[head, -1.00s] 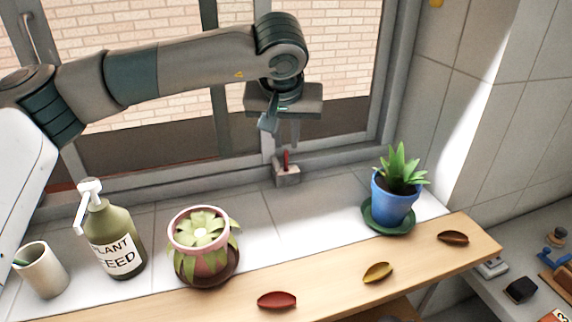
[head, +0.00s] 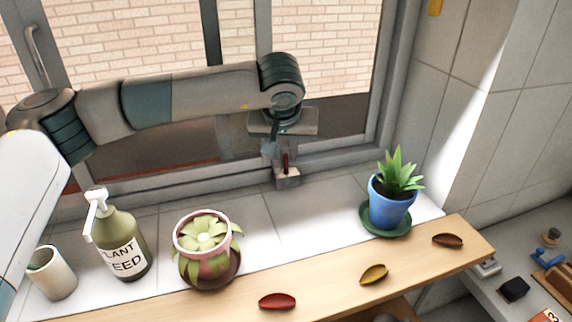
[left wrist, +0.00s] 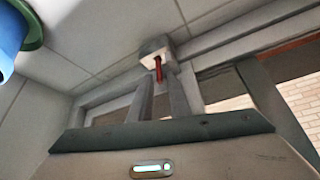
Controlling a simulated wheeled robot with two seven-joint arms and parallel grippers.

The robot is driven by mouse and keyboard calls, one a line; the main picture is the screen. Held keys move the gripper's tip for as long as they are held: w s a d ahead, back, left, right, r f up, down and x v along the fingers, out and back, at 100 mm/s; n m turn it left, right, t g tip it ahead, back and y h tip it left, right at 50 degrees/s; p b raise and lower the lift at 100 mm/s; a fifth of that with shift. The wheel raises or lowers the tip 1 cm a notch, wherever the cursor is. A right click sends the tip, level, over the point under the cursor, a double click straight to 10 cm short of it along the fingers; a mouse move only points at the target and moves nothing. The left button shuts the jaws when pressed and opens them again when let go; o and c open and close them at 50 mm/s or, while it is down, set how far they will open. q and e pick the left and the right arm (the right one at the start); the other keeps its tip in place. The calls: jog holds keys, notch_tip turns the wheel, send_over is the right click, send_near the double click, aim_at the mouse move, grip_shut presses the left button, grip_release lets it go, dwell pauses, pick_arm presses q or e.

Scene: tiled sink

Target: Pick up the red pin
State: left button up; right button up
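The red pin (head: 286,161) stands upright in a small grey block (head: 288,179) on the tiled sill, against the window frame. In the left wrist view the pin (left wrist: 158,68) sticks out of the pale block (left wrist: 156,47). My left gripper (head: 279,156) points down at the pin, with its fingers apart. In the left wrist view its fingertips (left wrist: 163,82) show on either side of the pin's line. I cannot tell whether either finger touches the pin. My right gripper is not in view.
A blue plant pot (head: 390,206) stands right of the block. A pink pot (head: 206,262), a plant feed bottle (head: 122,247) and a cup (head: 53,277) stand to the left. Several leaf-shaped dishes, one red (head: 277,302), lie on the wooden shelf (head: 325,285). The window is close behind.

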pick_arm(q)
jog(key=shift+w+f, duration=0.1)
jog(key=shift+f, duration=0.05)
dwell(0.3)
grip_shut()
